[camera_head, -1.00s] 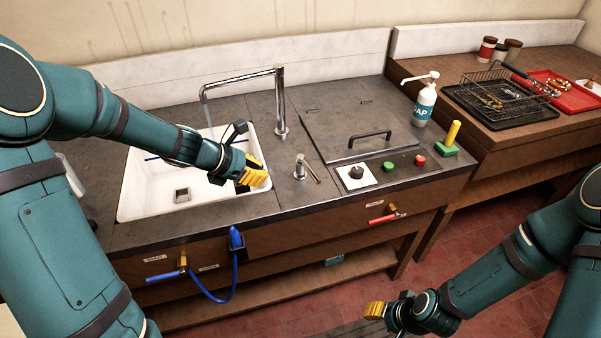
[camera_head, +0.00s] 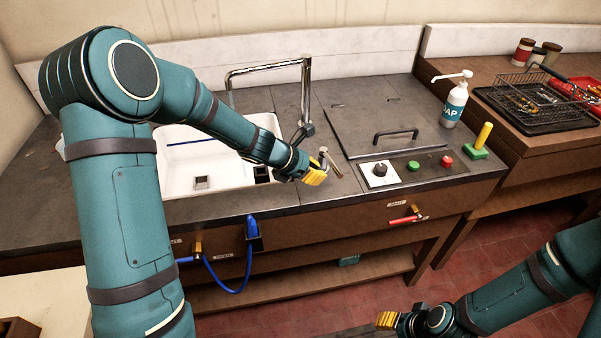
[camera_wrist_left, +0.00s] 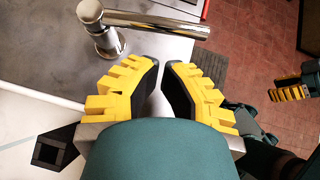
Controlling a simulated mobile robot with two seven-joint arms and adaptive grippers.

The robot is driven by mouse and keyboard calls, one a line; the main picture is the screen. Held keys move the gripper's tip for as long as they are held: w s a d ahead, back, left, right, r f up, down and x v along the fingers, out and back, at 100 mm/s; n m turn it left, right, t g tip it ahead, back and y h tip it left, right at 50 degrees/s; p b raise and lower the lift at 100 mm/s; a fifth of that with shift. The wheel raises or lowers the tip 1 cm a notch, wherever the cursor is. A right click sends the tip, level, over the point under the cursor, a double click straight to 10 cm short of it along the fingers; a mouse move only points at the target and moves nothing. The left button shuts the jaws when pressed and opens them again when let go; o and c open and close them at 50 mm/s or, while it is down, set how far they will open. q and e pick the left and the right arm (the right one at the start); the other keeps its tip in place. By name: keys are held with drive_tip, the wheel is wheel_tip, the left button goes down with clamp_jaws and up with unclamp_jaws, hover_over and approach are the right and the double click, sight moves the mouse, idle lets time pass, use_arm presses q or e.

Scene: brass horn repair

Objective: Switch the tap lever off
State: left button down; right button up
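The tap lever (camera_head: 334,168) is a thin bar on a short chrome post on the dark counter, right of the sink. In the left wrist view the lever bar (camera_wrist_left: 160,25) runs rightward from its post, just beyond the fingertips. My left gripper (camera_head: 318,174) is beside the post, on its near left side. Its yellow fingers (camera_wrist_left: 161,64) nearly meet at the tips, with nothing between them. Contact with the lever cannot be told. My right gripper (camera_head: 386,320) is low, away from the counter.
The white sink (camera_head: 180,180) lies under my left arm. Right of the lever are a black lid handle (camera_head: 396,134), a dial (camera_head: 380,170), and green (camera_head: 413,166) and red (camera_head: 446,162) buttons. A soap bottle (camera_head: 455,104) stands behind. A blue hose (camera_head: 235,288) hangs in front.

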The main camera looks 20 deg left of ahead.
sight(332, 164)
use_arm(q)
drive_tip(key=shift+w+d+r, duration=0.1)
drive_tip(key=shift+w+d, duration=0.55)
drive_tip(key=shift+d, duration=0.05)
drive_tip(key=shift+d+n+b, duration=0.25)
drive_tip(key=shift+n+b, duration=0.15)
drive_tip(key=shift+b, duration=0.1)
